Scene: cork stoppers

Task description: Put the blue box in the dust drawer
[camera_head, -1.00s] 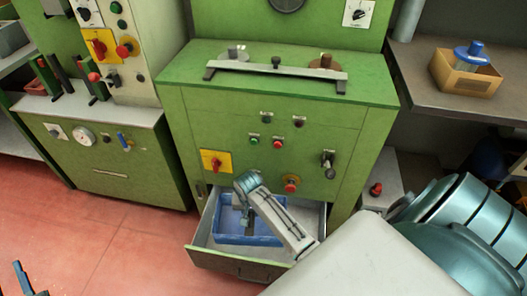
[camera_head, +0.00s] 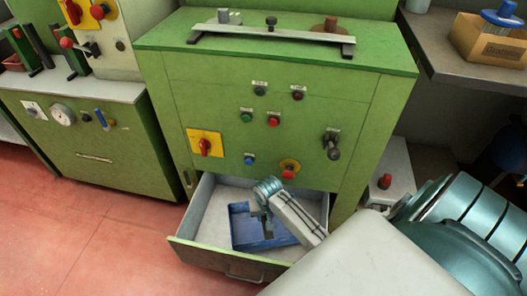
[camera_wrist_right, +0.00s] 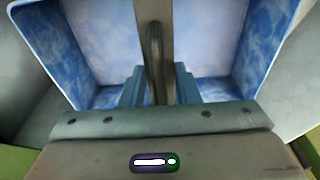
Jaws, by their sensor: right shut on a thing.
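The dust drawer (camera_head: 215,256) is pulled open at the foot of the green machine. The blue box (camera_head: 240,222) is inside the drawer's outline, towards its right half. Whether it rests on the drawer floor or hangs just above it I cannot tell. My right gripper (camera_head: 267,226) reaches down into the box and is shut on its grey middle bar. In the right wrist view the bar (camera_wrist_right: 153,60) runs between the two fingers, with the blue walls (camera_wrist_right: 270,38) on both sides. My forearm covers the box's right part. My left gripper is out of view.
The green machine (camera_head: 225,110) with its knobs and red and yellow switch stands above the drawer. A grey box with a red button (camera_head: 384,182) is to its right. A cardboard box (camera_head: 488,42) sits on the right bench. Red floor at the left is clear.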

